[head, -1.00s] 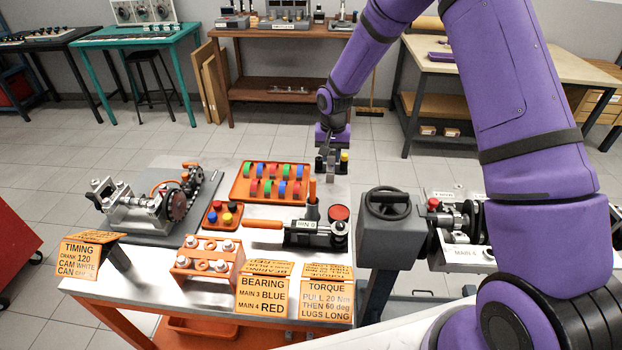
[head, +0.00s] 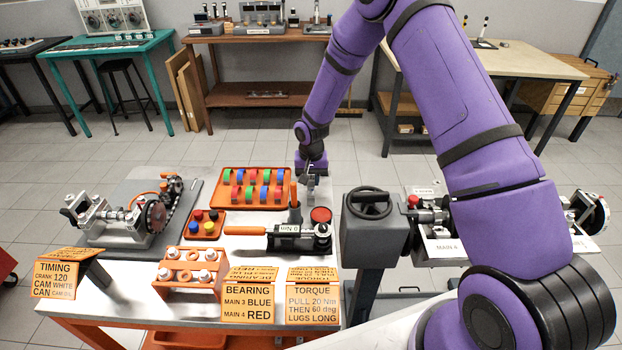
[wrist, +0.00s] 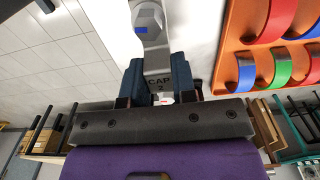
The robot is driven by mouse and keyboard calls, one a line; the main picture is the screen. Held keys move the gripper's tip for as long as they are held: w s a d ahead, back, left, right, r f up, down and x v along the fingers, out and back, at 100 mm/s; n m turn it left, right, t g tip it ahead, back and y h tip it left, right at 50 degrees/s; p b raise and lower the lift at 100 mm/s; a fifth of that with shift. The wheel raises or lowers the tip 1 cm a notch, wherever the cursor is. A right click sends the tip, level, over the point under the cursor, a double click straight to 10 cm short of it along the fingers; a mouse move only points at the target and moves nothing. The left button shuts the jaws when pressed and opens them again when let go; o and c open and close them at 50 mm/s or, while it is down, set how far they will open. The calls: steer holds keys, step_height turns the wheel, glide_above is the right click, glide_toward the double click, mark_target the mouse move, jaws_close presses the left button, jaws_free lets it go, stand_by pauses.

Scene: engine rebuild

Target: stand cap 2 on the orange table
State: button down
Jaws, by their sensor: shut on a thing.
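My gripper (head: 312,188) is over the back right part of the orange table's pale top (head: 335,200), right of the orange tray. In the wrist view my gripper (wrist: 157,92) is shut on a grey metal cap marked CAP 2 (wrist: 158,72), which lies between its two dark fingers. A pale grey end of the held part with a small blue patch (wrist: 141,30) shows beyond the fingers. In the head view cap 2 is small and mostly hidden by the gripper. I cannot tell whether its underside touches the table top.
The orange tray (head: 222,200) of coloured shells is close on the left. The grey stand with a handwheel (head: 368,228) is to the right.

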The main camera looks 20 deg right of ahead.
steer(key=c, duration=0.9)
jaws_free()
steer(key=shift+f, duration=0.1)
step_height(320, 180, up, 13)
step_height(320, 180, up, 14)
steer(key=n+t, duration=0.1)
glide_above(312, 178)
steer(key=s+d, duration=0.3)
steer(key=s, duration=0.3)
steer(key=s+d+r+t, duration=0.1)
steer(key=s+d+r, duration=0.1)
steer(key=s+r, duration=0.65)
steer(key=s+r+n+t, duration=0.1)
steer(key=s+r, duration=0.1)
steer(key=s, duration=0.6)
steer(key=s+d+r+t, duration=0.1)
steer(key=s+r, duration=0.2)
steer(key=s, duration=0.5)
steer(key=s+d+r+n+t, duration=0.1)
steer(key=s+r, duration=0.2)
steer(key=s, duration=0.5)
steer(key=shift+d+n, duration=0.15)
steer(key=shift+n, duration=0.15)
